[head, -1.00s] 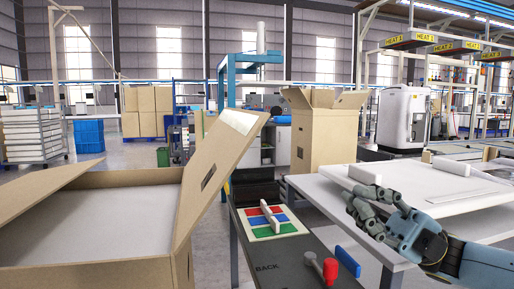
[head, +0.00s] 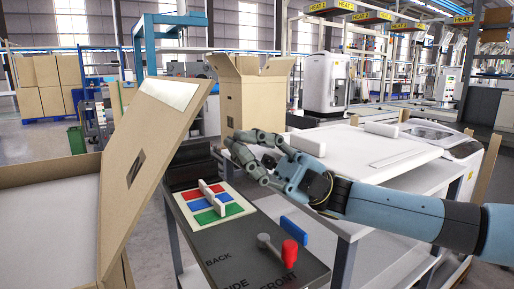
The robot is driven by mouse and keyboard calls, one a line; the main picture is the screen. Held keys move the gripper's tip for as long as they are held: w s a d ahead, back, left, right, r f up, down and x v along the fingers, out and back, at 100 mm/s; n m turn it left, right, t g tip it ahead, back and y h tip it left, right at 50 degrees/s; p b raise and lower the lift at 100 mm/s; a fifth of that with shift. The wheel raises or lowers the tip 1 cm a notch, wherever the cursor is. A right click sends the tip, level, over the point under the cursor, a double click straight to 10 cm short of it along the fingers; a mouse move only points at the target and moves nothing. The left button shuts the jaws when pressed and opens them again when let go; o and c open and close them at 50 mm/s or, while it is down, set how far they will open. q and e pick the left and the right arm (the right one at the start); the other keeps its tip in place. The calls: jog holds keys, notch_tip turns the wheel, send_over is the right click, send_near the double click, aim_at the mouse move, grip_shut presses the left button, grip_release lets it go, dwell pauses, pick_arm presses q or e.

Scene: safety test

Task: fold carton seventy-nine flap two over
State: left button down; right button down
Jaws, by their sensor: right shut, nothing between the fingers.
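A large brown carton (head: 50,172) stands open at the left edge, cut off by the frame. No number can be read on it. Its right flap (head: 157,135) stands up, leaning outward to the right, with a dark hand hole and a white label (head: 171,93) near its top. A pale, flat surface (head: 45,230) shows inside the carton. My right gripper (head: 243,152) is shut and empty, to the right of the flap and apart from it, in front of the white table. My left gripper is not in view.
A dark board (head: 225,250) holds a coloured block panel (head: 208,203), a red-knobbed lever (head: 289,253) and a blue bar (head: 296,229), right of the flap. A white table (head: 375,165) lies behind my right arm. Another open carton (head: 247,95) stands behind.

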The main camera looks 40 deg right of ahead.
aim_at(195, 116)
jog(key=shift+x, duration=2.7)
jog(key=shift+r, duration=0.1)
